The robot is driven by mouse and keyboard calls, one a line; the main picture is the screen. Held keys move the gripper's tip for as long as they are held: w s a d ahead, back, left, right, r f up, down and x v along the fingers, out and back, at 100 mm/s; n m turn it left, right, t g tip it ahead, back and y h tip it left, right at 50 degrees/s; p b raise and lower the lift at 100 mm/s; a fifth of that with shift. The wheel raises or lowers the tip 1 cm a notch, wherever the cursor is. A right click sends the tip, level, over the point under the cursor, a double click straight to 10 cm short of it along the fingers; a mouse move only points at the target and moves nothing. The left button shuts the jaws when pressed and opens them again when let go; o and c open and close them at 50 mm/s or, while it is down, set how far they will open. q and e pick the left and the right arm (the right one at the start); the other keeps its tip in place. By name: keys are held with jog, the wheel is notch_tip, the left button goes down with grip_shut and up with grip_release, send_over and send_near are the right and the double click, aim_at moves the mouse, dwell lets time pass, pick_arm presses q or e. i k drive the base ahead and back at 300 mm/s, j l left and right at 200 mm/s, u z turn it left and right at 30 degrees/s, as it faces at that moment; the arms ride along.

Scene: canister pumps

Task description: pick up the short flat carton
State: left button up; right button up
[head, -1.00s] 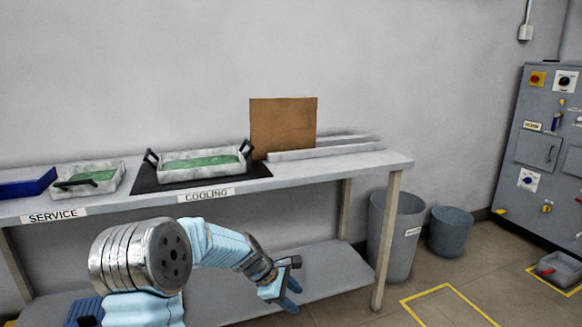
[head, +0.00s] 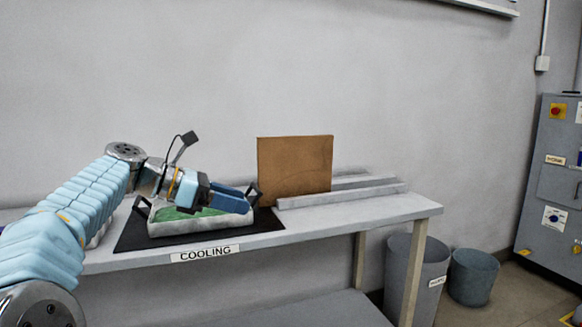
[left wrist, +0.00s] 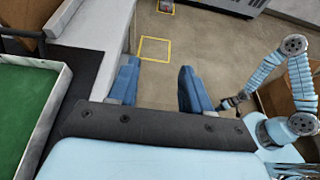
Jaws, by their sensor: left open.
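A flat brown carton (head: 294,167) stands upright on the bench, against the left end of the pale rails in the head view. My left gripper (head: 234,197) is above the green-filled tray on the black mat, left of the carton. It points right and looks empty. In the left wrist view my left gripper (left wrist: 158,86) has its two blue fingers apart with only floor between them. A brown surface (left wrist: 24,14) at the top left corner may be the carton; I cannot tell. My right gripper (left wrist: 232,102) appears small at the right; its jaws are too small to read.
The green-filled tray (head: 168,227) with black handles sits on the black mat (head: 130,238). Pale rails (head: 340,196) lie right of the carton. Grey bins (head: 416,268) stand on the floor right of the bench. The bench's right end (head: 415,206) is clear.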

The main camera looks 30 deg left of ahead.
aim_at(289, 166)
jog(key=i+j, duration=0.4)
jog(key=j, duration=0.15)
jog(key=i+j, duration=0.35)
jog(key=j, duration=0.15)
